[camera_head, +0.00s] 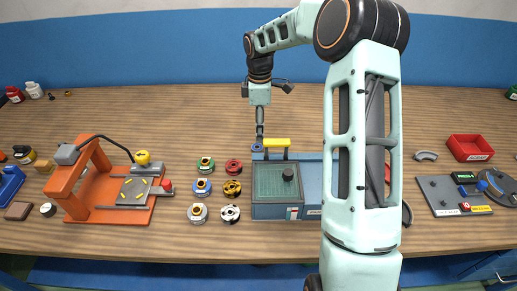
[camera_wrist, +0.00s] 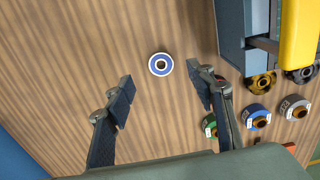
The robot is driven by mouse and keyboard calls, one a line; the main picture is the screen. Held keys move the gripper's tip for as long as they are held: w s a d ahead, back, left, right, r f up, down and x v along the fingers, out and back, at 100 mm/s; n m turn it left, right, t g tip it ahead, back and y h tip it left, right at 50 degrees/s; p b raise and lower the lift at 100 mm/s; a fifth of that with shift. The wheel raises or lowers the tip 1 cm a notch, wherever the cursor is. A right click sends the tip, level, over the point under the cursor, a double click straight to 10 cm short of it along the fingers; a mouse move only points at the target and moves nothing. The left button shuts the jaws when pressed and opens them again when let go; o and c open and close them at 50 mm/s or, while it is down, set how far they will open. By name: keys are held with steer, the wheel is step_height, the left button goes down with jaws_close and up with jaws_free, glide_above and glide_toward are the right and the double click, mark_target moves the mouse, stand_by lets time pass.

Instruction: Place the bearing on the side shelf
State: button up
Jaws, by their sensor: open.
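The bearing, a small blue-and-white ring with a dark hole (camera_wrist: 160,65), lies flat on the wooden table. In the head view it is a blue ring (camera_head: 257,148) at the back left corner of the blue-grey machine. My gripper (camera_head: 260,135) points down over it. In the wrist view my gripper (camera_wrist: 162,82) is open, its fingers on either side of the bearing in the picture, with nothing held. The gap in height is hard to judge. I cannot single out the side shelf with certainty.
The machine (camera_head: 276,208) with a yellow handle (camera_head: 276,142) stands close beside my gripper. Several coloured round parts (camera_head: 232,188) stand left of it. An orange press (camera_head: 75,205) is further left, a red bin (camera_head: 470,147) far right. The table behind is clear.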

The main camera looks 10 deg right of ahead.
mark_target(257, 149)
steer(key=f, duration=0.7)
steer(key=shift+w+a+f+p, duration=0.1)
steer(key=shift+a+f+p, duration=0.2)
steer(key=shift+a, duration=0.1)
steer(key=shift+c, duration=0.3)
